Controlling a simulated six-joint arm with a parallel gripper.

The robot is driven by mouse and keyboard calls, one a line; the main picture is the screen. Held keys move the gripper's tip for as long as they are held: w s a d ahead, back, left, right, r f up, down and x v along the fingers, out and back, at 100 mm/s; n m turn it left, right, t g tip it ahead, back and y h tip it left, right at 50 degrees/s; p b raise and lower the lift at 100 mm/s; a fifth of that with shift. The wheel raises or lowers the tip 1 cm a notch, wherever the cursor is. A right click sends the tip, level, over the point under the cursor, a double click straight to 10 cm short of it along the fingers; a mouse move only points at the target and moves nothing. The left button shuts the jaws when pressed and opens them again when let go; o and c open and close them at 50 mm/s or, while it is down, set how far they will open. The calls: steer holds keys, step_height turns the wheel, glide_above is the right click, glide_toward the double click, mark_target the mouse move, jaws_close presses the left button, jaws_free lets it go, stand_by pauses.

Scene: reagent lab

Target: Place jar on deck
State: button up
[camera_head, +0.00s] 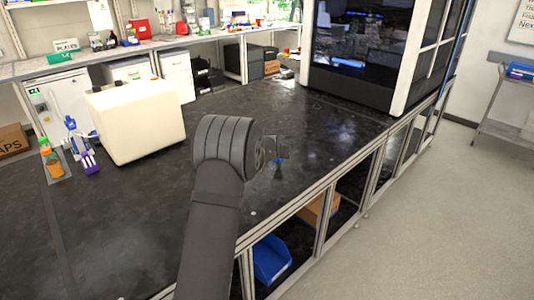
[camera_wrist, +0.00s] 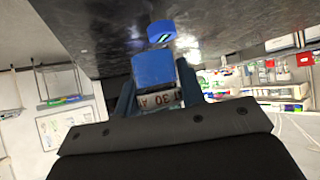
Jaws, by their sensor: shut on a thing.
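The jar (camera_wrist: 155,71) has a blue cap, and part of a pale label with dark print shows below it in the wrist view. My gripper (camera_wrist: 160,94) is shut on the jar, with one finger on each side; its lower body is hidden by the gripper. In the head view my gripper (camera_head: 276,150) is over the dark bench (camera_head: 330,130), partly hidden by my wrist. A small blue patch shows beneath it there; I cannot tell if it is the jar. A separate blue round thing (camera_wrist: 161,31) shows against the dark bench in the wrist view.
A cream box-shaped device (camera_head: 135,120) stands at left on the bench. Bottles and a purple rack (camera_head: 82,150) are farther left. A large glass-fronted cabinet (camera_head: 360,50) stands at the back right. The bench around my gripper is mostly clear; its front edge runs close by.

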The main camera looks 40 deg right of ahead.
steer(key=shift+s+r, duration=0.15)
steer(key=shift+s, duration=0.1)
steer(key=w+a+r+n+t+y, duration=0.1)
steer(key=w+a+n, duration=0.1)
steer(key=w+a, duration=0.85)
steer(key=w+a+r+n+t+y, duration=0.15)
steer(key=w+a, duration=0.45)
steer(key=a, duration=0.9)
steer(key=w+a+n+t+y, duration=0.1)
steer(key=w+a+n+y, duration=0.15)
steer(key=a, duration=0.85)
steer(key=w+a+n+t+y, duration=0.1)
steer(key=w+a+n, duration=0.15)
steer(key=a, duration=0.95)
steer(key=s+a+r+n+y, duration=0.1)
steer(key=s+a+n+y, duration=0.15)
steer(key=a, duration=1.65)
steer(key=s+f, duration=1.1)
steer(key=f, duration=0.1)
steer(key=shift+s+a+f, duration=0.1)
steer(key=shift+s+f, duration=0.05)
steer(key=shift+s, duration=0.2)
steer(key=shift+s+f, duration=0.15)
steer(key=shift+s, duration=0.05)
